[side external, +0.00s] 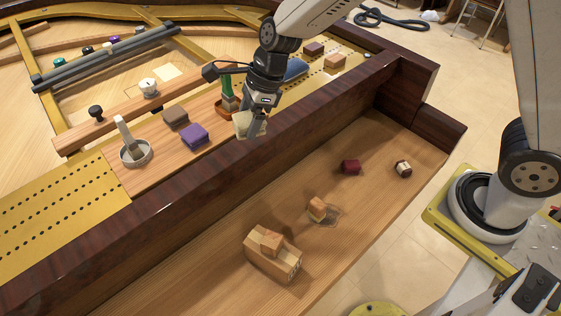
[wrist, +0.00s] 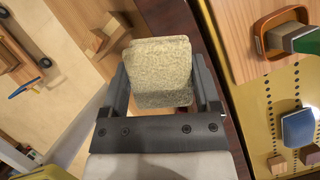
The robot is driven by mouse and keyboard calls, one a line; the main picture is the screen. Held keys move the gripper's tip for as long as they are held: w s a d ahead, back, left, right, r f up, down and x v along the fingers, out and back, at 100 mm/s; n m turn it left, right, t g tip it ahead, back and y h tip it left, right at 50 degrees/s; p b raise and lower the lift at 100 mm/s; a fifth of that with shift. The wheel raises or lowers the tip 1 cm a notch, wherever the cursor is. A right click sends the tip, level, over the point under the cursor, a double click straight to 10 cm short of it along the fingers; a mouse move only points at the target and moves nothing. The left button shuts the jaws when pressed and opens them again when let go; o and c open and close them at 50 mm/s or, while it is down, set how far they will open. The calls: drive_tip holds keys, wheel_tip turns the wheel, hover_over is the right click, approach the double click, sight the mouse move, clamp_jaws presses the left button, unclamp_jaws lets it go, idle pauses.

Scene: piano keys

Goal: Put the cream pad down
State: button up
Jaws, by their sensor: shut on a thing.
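The cream pad (wrist: 160,72) is a thick, rough-textured block with rounded corners. My gripper (wrist: 163,85) is shut on it, one finger at each side, in the wrist view. In the side external view the cream pad (side external: 243,125) shows at the tip of my gripper (side external: 255,124), close to the dark wooden rail. I cannot tell whether the pad touches anything beneath it.
A purple block (side external: 194,135), a brown block (side external: 175,117) and a metal cup with a handle (side external: 135,152) stand on the wooden board. A green-handled tool (side external: 227,88) is close behind my gripper. Below the dark rail (side external: 200,185), the keybed holds a wooden box (side external: 270,262) and small blocks.

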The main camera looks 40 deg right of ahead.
drive_tip(key=s+d+m, duration=0.1)
drive_tip(key=s+d, duration=0.1)
drive_tip(key=d, duration=0.9)
drive_tip(key=s+d+m, duration=0.1)
drive_tip(key=s+d, duration=0.2)
drive_tip(key=d, duration=0.9)
drive_tip(key=s+d+f+m+t+h, duration=0.1)
drive_tip(key=s+d+m, duration=0.2)
drive_tip(key=s+d, duration=1.15)
wheel_tip(320, 180, down, 17)
drive_tip(key=s+a, duration=0.1)
drive_tip(key=shift+s+a, duration=0.25)
drive_tip(key=shift+a, duration=0.1)
drive_tip(key=shift+f, duration=0.1)
drive_tip(key=w+d+f, duration=0.2)
drive_tip(key=w, duration=0.1)
drive_tip(key=w+d+f, duration=0.2)
drive_tip(key=w+f, duration=0.1)
drive_tip(key=w, duration=0.1)
drive_tip(key=w+d+f, duration=0.2)
drive_tip(key=w+f, duration=0.1)
drive_tip(key=w, duration=0.1)
drive_tip(key=shift+f, duration=0.15)
drive_tip(key=shift+w+d+f, duration=0.25)
drive_tip(key=shift+w+f, duration=0.15)
drive_tip(key=shift+f, duration=0.1)
